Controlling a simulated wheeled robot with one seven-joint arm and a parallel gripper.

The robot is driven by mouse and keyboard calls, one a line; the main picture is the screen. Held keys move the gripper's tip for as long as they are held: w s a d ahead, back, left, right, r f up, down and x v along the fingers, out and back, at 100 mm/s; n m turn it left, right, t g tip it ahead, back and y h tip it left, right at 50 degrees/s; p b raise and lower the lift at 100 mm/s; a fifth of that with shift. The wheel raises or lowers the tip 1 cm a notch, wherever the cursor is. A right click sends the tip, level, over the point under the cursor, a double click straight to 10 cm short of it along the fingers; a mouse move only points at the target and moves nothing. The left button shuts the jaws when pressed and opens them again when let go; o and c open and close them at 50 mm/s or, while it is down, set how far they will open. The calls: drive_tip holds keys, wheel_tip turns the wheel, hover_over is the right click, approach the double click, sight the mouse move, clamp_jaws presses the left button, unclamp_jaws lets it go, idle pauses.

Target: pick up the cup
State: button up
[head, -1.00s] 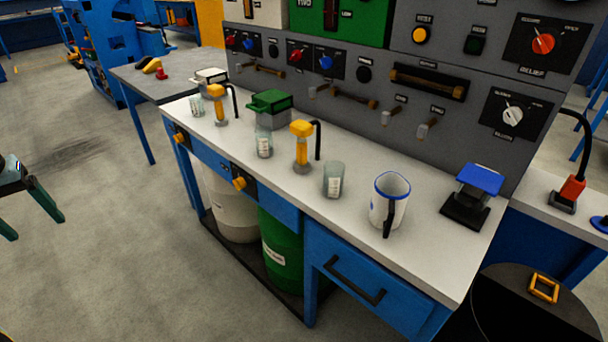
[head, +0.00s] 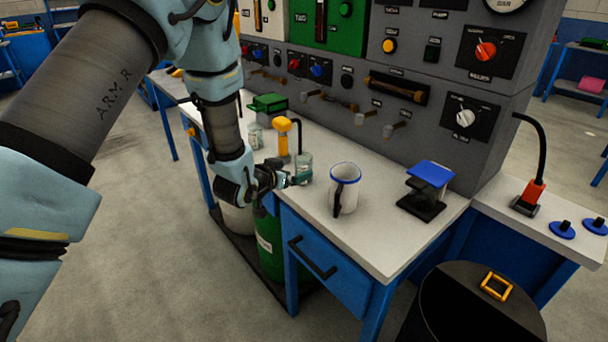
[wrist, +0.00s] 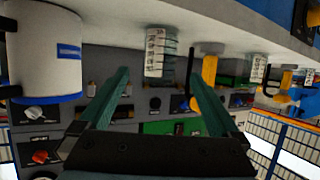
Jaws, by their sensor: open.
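The cup is a white mug (head: 346,190) with a blue rim and a black handle, upright on the grey-white counter (head: 385,235). It also shows upside down at the left of the wrist view (wrist: 42,62). My gripper (head: 287,180) is at the counter's front edge, left of the mug and apart from it. In the wrist view my gripper (wrist: 157,85) is open and empty, its two fingers spread. A clear beaker with markings (wrist: 158,55) appears beyond the fingers, between their tips. In the head view this beaker (head: 304,168) is close by the gripper, partly hidden.
A yellow tap (head: 283,138) stands behind the beaker. A blue-topped black stand (head: 428,180) is right of the mug. The grey control panel (head: 410,105) rises behind the counter. A dark drum (head: 470,315) stands in front at right.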

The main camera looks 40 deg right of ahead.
sight(300, 167)
drive_tip(key=shift+p+x, duration=1.25)
drive_tip(key=shift+x, duration=2.4)
drive_tip(key=shift+r, duration=0.1)
drive_tip(key=c, duration=1.5)
drive_tip(key=shift+o, duration=0.2)
